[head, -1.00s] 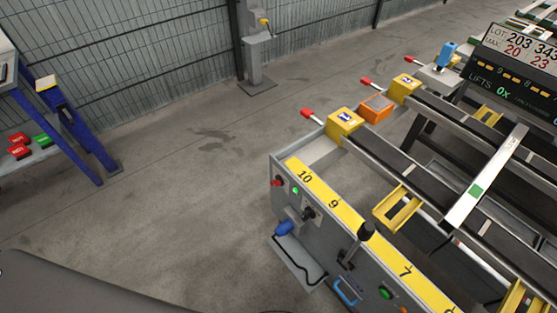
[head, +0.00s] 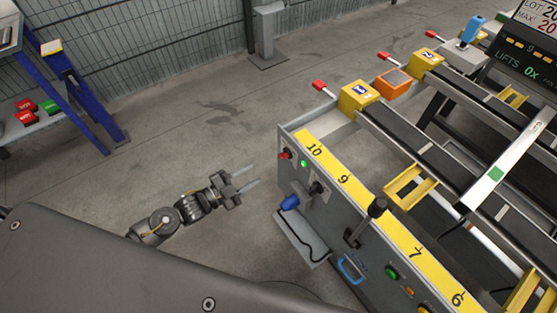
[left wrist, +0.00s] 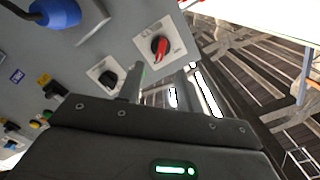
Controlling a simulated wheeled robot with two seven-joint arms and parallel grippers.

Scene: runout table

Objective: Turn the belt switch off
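The grey end panel (head: 335,225) of the runout table carries a red knob (head: 284,155), a lit green lamp (head: 303,163) and a black knob (head: 316,187). In the left wrist view, the red rotary switch (left wrist: 160,46) and black rotary switch (left wrist: 109,78) sit on white plates; their lettering is too small to read. I cannot tell which is the belt switch. My left gripper (head: 255,174) is open and empty, left of the panel and apart from it, fingers pointing toward it. My right gripper is out of view.
A black-balled lever (head: 377,207) stands farther right. A blue-legged bench (head: 75,110) stands at the left. The floor between is clear.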

